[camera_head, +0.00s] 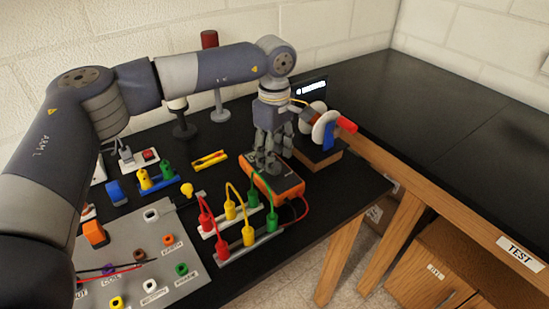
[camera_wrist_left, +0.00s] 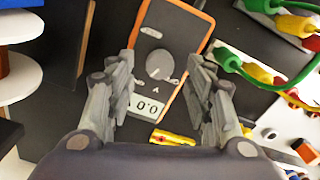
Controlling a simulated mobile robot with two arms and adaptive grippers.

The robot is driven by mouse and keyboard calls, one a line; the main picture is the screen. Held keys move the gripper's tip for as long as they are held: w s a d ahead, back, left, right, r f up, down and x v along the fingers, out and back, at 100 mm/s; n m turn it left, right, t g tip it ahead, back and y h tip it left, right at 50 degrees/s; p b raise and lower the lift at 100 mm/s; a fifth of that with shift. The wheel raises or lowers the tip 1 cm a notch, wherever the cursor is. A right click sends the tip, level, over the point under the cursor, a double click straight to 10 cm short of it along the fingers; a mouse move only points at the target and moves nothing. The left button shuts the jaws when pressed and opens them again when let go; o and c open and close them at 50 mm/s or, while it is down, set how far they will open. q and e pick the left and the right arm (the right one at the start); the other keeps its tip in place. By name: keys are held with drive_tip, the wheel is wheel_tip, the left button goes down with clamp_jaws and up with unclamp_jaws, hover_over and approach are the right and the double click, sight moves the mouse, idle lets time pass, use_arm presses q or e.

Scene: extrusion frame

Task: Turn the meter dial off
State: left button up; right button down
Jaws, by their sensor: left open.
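The orange-edged multimeter (camera_head: 283,184) lies flat on the black bench in the head view, partly hidden by my left gripper (camera_head: 272,165). In the left wrist view the meter (camera_wrist_left: 201,23) shows its dark face, a round grey dial (camera_wrist_left: 160,65) and a display (camera_wrist_left: 146,107) that reads 0.0, seen upside down or nearly so. The left gripper (camera_wrist_left: 166,98) is open, its fingers on either side of the dial in that view. It points down over the meter. I cannot tell whether the fingers touch the dial. My right gripper is not in view.
Red, yellow and green plugs with leads on a white strip (camera_head: 216,229) stand just left of the meter. A grey panel (camera_head: 130,235) with coloured sockets lies at the front left. A spool with red and blue parts (camera_head: 326,130) stands right of the gripper. The right bench (camera_head: 430,110) is clear.

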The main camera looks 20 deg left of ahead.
use_arm(q)
wheel_tip(320, 180, down, 2)
drive_tip(key=shift+f, duration=0.3)
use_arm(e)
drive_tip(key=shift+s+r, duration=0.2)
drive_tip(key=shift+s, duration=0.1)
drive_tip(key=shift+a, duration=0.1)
use_arm(q)
drive_tip(key=c, duration=1.1)
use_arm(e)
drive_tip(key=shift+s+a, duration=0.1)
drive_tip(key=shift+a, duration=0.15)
